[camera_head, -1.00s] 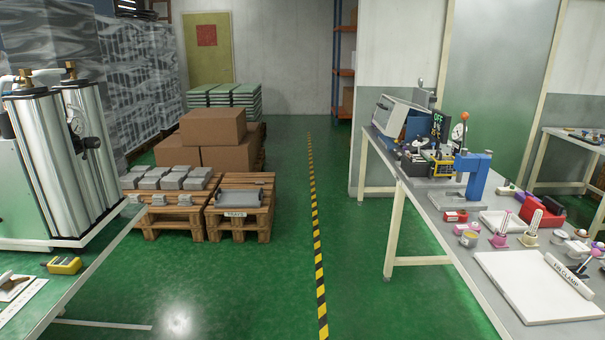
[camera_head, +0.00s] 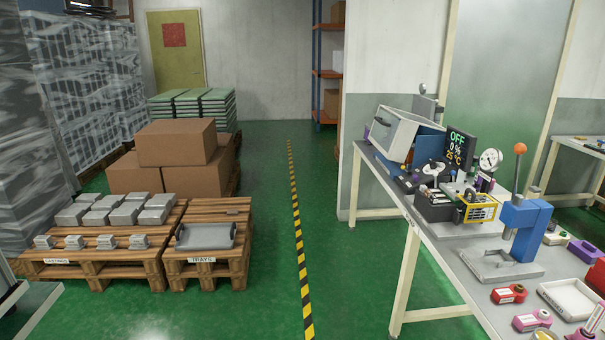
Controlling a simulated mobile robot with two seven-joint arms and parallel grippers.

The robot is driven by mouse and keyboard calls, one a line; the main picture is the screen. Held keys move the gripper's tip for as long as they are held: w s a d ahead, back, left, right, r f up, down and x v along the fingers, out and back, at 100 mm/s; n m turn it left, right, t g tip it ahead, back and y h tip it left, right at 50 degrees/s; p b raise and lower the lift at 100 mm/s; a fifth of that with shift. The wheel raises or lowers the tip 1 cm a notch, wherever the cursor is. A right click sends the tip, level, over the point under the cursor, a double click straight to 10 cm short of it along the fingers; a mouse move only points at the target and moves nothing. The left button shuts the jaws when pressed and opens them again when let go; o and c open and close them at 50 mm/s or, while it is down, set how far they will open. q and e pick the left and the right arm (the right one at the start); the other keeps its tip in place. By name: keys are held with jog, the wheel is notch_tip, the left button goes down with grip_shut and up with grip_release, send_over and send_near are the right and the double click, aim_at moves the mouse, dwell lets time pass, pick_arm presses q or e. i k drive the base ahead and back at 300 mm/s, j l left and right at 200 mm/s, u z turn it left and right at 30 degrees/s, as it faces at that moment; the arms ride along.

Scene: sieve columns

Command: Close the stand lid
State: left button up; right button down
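On the right workbench (camera_head: 425,232) stands a dark unit (camera_head: 435,207) with small parts on top and a black display (camera_head: 457,147) reading OFF and 0 %. Behind it, a tilted white-grey box (camera_head: 392,133) leans beside a blue panel (camera_head: 428,142). I cannot tell for sure which of these parts is the stand or its lid. Neither of my grippers is in view.
A blue press (camera_head: 525,232) with an orange-knobbed lever, a yellow basket (camera_head: 480,208), a dial gauge (camera_head: 490,160) and red parts (camera_head: 508,294) crowd the bench. Pallets with boxes (camera_head: 176,142) and trays (camera_head: 205,236) stand left. The green floor (camera_head: 265,290) between is clear.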

aim_at(403, 137)
jog(key=i, duration=1.65)
jog(key=i+z, duration=0.3)
jog(key=i, duration=1.3)
